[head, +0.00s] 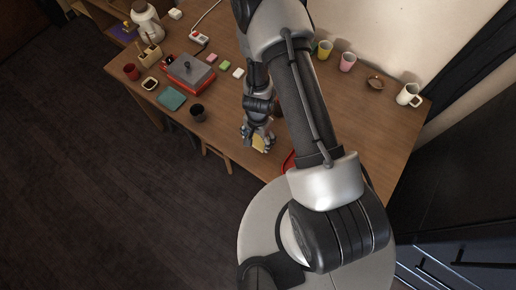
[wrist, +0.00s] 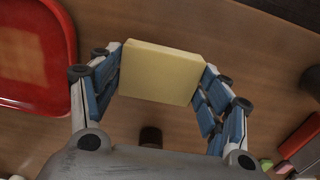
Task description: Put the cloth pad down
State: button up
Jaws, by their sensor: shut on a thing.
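The cloth pad (wrist: 160,72) is a pale yellow, flat square block. My gripper (wrist: 160,85) is shut on it, with the blue finger pads at its left and right edges in the wrist view. In the head view my gripper (head: 260,142) is near the front edge of the wooden table (head: 335,130), and a small yellow part of the pad (head: 259,144) shows below the fingers. I cannot tell whether the pad touches the table.
A red tray (wrist: 35,50) lies beside the gripper, mostly hidden by my arm in the head view. A dark cup (head: 197,113), a teal pad (head: 172,98) and a grey-lidded red box (head: 190,74) stand to the left. Yellow (head: 324,50) and pink (head: 347,62) cups stand at the back.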

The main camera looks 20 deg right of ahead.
aim_at(258, 144)
notch_tip(258, 144, down, 6)
jog(key=b, duration=0.4)
jog(key=shift+r+b, duration=0.1)
jog(key=shift+b, duration=0.3)
jog(key=shift+r, duration=0.15)
jog(key=o, duration=0.5)
jog(key=shift+f, duration=0.25)
jog(key=o, duration=0.4)
jog(key=shift+r, duration=0.1)
jog(key=shift+o, duration=0.2)
jog(key=shift+r, duration=0.1)
